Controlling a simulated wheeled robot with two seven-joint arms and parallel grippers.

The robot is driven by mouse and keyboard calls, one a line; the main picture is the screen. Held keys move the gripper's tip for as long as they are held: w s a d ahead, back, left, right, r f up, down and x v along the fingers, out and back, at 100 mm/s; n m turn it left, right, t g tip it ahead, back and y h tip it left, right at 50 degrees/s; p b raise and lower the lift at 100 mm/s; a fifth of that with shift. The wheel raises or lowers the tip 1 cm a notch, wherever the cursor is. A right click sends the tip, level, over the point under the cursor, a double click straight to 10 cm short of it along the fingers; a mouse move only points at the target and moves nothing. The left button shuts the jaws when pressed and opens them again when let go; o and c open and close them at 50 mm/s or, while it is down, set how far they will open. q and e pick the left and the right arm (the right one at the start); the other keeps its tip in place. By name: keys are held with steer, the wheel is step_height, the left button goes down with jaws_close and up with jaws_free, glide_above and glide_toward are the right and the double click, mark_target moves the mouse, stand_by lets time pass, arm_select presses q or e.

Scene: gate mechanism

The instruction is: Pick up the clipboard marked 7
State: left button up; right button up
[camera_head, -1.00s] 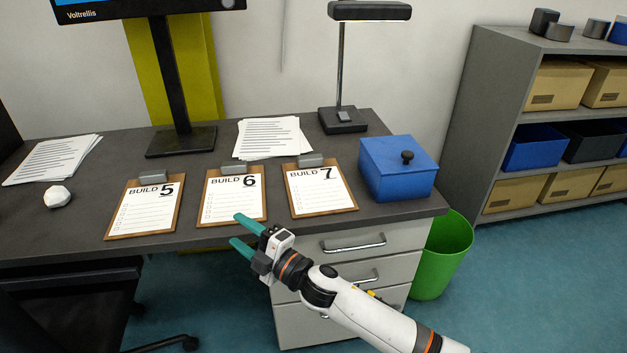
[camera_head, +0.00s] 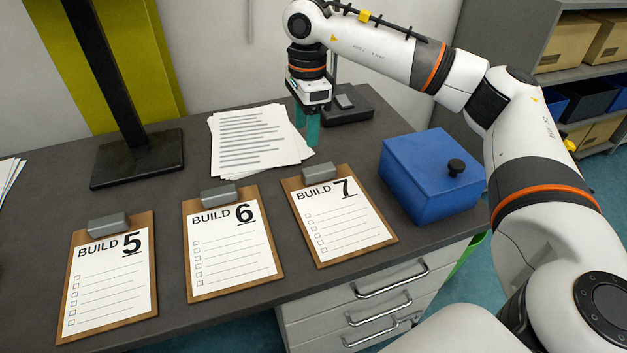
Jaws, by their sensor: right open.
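The clipboard marked 7 (camera_head: 345,225) lies flat on the dark desk, with a brown board, a white "BUILD 7" sheet and a grey clip (camera_head: 321,174) at its far edge. It is the rightmost of three clipboards. My right gripper (camera_head: 307,138) points down with teal fingers just beyond that clip, by the right edge of a paper stack. It is open and holds nothing. Whether the fingertips touch the desk or papers cannot be told. My left gripper is not in view.
Clipboard 6 (camera_head: 232,248) and clipboard 5 (camera_head: 110,280) lie to the left. A paper stack (camera_head: 252,140) lies behind. A blue lidded box (camera_head: 425,180) stands to the right. The lamp base (camera_head: 350,105) and monitor stand (camera_head: 137,160) are at the back. Drawers (camera_head: 375,300) are below the desk edge.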

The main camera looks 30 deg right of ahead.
steer(key=b, duration=0.1)
glide_above(315, 169)
steer(key=f, duration=0.6)
steer(key=shift+w+a+f, duration=0.15)
steer(key=shift+a+f, duration=0.15)
steer(key=shift+f, duration=0.1)
steer(key=f, duration=0.3)
steer(key=shift+s+d+f+b, duration=0.2)
steer(key=shift+d+f+b, duration=0.1)
steer(key=shift+b, duration=0.1)
steer(key=shift+f, duration=0.5)
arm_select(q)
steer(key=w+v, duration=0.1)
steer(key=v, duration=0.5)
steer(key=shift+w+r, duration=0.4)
arm_select(e)
jaws_close()
